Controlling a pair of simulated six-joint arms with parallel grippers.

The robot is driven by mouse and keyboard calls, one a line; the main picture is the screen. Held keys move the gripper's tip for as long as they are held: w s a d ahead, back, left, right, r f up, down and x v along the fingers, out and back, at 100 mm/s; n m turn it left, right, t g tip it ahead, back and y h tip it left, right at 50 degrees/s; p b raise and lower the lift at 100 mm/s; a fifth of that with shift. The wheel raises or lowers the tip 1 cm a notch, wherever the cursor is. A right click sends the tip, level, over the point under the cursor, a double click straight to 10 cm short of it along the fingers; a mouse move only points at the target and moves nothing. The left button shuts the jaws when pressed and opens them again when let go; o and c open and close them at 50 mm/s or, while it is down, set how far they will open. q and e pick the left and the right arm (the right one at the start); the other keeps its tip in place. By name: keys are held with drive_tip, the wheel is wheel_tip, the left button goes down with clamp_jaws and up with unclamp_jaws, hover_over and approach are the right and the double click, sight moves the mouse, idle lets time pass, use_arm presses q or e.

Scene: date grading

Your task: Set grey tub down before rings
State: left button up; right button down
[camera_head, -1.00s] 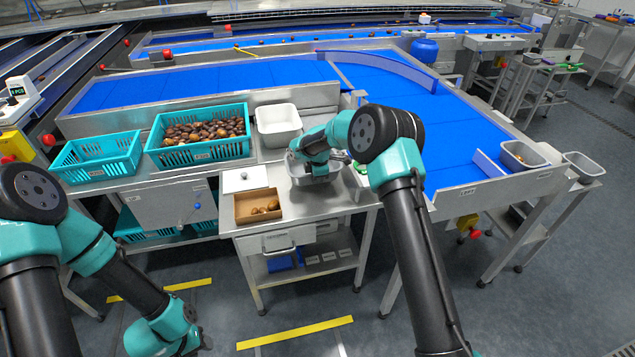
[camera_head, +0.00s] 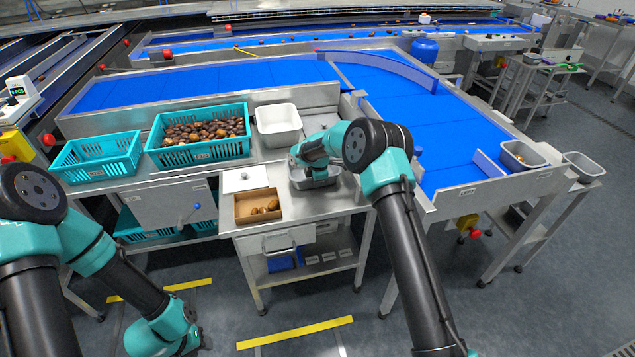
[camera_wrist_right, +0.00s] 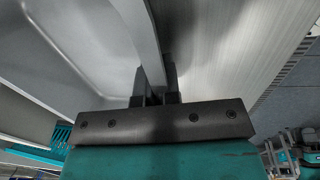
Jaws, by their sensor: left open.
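My right gripper (camera_head: 304,163) is at the tub's left rim. In the right wrist view the tub wall (camera_wrist_right: 138,28) runs between the two fingers of my right gripper (camera_wrist_right: 155,88), which look shut on it. I cannot tell whether the tub's base touches the table. No rings can be made out; my right arm covers the table right of the tub. My left gripper (camera_head: 198,343) is low at the bottom, over the floor, open and empty.
A white tub (camera_head: 278,125) stands behind. A teal crate of dates (camera_head: 200,153) and an emptier crate (camera_head: 97,158) are further left. The blue conveyor (camera_head: 430,120) lies right.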

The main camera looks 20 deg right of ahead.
drive_tip(key=c, duration=1.8)
unclamp_jaws()
drive_tip(key=shift+f, duration=0.15)
drive_tip(key=o, duration=0.5)
drive_tip(key=shift+c, duration=0.2)
wheel_tip(320, 180, up, 12)
drive_tip(key=s, duration=0.1)
drive_tip(key=shift+s, duration=0.25)
